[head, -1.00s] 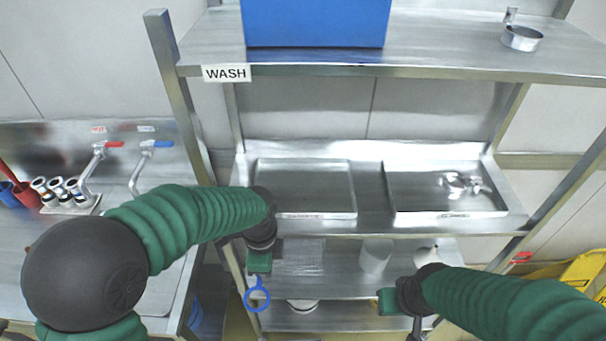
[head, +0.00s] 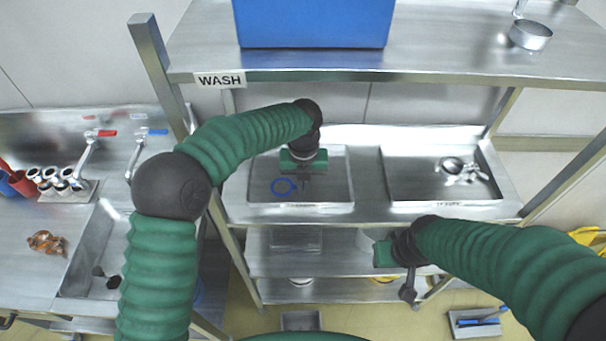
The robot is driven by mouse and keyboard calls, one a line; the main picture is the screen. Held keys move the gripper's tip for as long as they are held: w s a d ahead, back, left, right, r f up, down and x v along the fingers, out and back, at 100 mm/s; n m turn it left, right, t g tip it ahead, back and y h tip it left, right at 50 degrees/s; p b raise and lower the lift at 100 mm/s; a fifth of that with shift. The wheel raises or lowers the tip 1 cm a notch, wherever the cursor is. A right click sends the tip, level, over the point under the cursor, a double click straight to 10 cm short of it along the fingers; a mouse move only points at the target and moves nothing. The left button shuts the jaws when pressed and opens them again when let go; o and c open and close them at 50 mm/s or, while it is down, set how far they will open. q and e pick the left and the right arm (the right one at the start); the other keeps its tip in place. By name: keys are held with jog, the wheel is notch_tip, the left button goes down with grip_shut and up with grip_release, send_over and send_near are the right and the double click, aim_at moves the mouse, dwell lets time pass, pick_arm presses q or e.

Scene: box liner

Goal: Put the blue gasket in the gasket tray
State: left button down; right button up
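The blue gasket (head: 284,187), a ring with small tabs, shows over the floor of the left sunken metal tray (head: 337,190) on the middle shelf. It seems to lie flat there. My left gripper (head: 305,176) points down over this tray, just right of and above the gasket. Its green jaws look spread apart, with nothing clearly between them. The tray's front label is too small to read. My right gripper (head: 384,253) is in front of the lower shelf, right of centre, with no object seen in it; its jaw opening is not clear.
The right tray (head: 415,185) holds shiny metal pieces (head: 462,168). A blue bin (head: 312,22) and a metal cup (head: 530,35) stand on the top shelf, above my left arm. A sink counter with taps (head: 90,145) is at the left. A dustpan-like item (head: 478,322) is on the floor.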

pick_arm(q)
jog(key=w, duration=0.3)
jog(key=shift+w+d+f+p, duration=0.2)
jog(key=shift+w+p, duration=0.1)
jog(key=shift+p, duration=0.05)
jog(key=shift+w+d, duration=0.15)
jog(key=shift+w, duration=0.2)
jog(key=shift+d+f+p, duration=0.15)
jog(key=shift+f+p, duration=0.15)
jog(key=shift+p, duration=0.1)
jog(key=shift+s+f+p, duration=0.25)
jog(key=shift+f+p, duration=0.35)
jog(key=shift+f, duration=0.65)
jog(key=shift+w+a+f, duration=0.15)
jog(key=shift+a+f, duration=0.15)
jog(key=c, duration=1.7)
grip_release()
jog(key=shift+o, duration=0.4)
jog(key=shift+d, duration=0.1)
pick_arm(e)
jog(key=r, duration=0.3)
jog(key=shift+w+d, duration=0.15)
jog(key=shift+d, duration=0.1)
jog(key=shift+d, duration=0.1)
